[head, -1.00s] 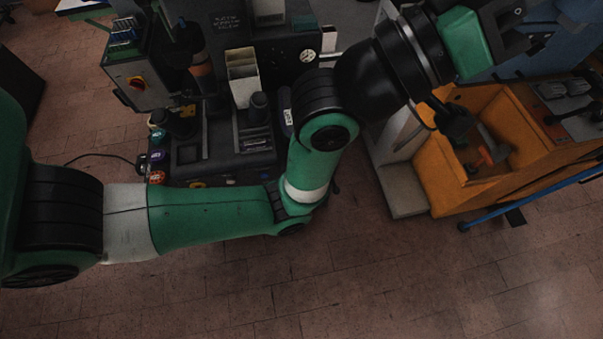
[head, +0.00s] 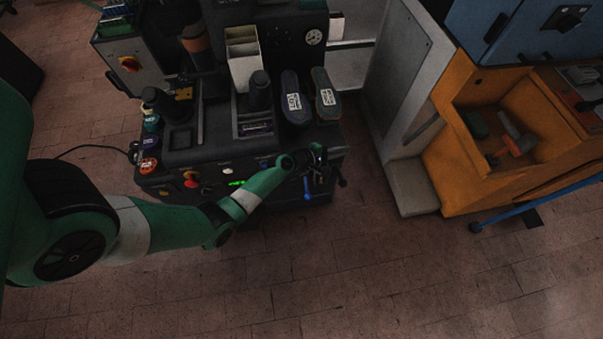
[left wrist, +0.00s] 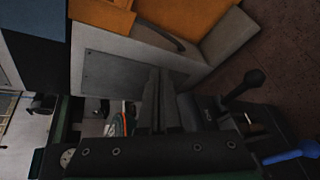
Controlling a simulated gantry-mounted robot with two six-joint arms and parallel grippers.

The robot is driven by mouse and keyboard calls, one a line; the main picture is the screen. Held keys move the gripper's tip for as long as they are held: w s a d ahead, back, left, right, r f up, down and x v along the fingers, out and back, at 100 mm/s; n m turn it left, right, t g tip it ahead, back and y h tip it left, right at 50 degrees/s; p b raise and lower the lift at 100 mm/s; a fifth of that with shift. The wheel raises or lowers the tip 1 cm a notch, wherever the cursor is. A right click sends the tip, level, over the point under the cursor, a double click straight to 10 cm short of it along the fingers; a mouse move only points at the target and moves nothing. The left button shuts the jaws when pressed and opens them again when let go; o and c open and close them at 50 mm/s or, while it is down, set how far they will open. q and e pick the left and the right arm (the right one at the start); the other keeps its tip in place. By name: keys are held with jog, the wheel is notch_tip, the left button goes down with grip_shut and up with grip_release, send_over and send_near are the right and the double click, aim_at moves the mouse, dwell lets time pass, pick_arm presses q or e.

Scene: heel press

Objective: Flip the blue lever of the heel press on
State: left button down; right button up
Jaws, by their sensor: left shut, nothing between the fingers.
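The dark heel press (head: 250,150) stands at the upper middle of the head view. Its blue lever (head: 307,190) hangs from its front right, pointing down. The blue lever also shows at the lower right of the left wrist view (left wrist: 291,155), beside a black-knobbed lever (left wrist: 244,86). My left gripper (head: 320,155) is at the front right of the press, just above the blue lever in the picture. It is small and dark there. In the left wrist view its fingers (left wrist: 158,80) are shut and empty, apart from the blue lever. My right gripper is not in view.
Two shoe-like forms (head: 311,97) sit on the press top. An orange bin machine (head: 480,175) with a grey cabinet (head: 405,80) stands to the right. A blue bar (head: 525,207) juts from it. The brick floor (head: 340,280) in front is clear.

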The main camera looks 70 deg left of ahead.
pick_arm(q)
jog(key=s+a+f+n+g+b, duration=0.2)
jog(key=s+f+n, duration=0.1)
jog(key=s+f, duration=0.75)
jog(key=n+g+y+b, duration=0.2)
jog(key=n+g+b, duration=0.1)
send_near(306, 187)
notch_tip(306, 187, down, 5)
jog(key=s+a, duration=0.2)
jog(key=shift+s+a, duration=0.25)
jog(key=shift+s, duration=0.15)
jog(key=shift+w, duration=0.1)
jog(key=b+x, duration=0.8)
jog(key=x, duration=0.3)
jog(key=d+r, duration=0.1)
jog(key=r, duration=0.1)
jog(key=d+r+p, duration=0.1)
jog(key=r, duration=0.1)
jog(key=shift+d+r, duration=0.25)
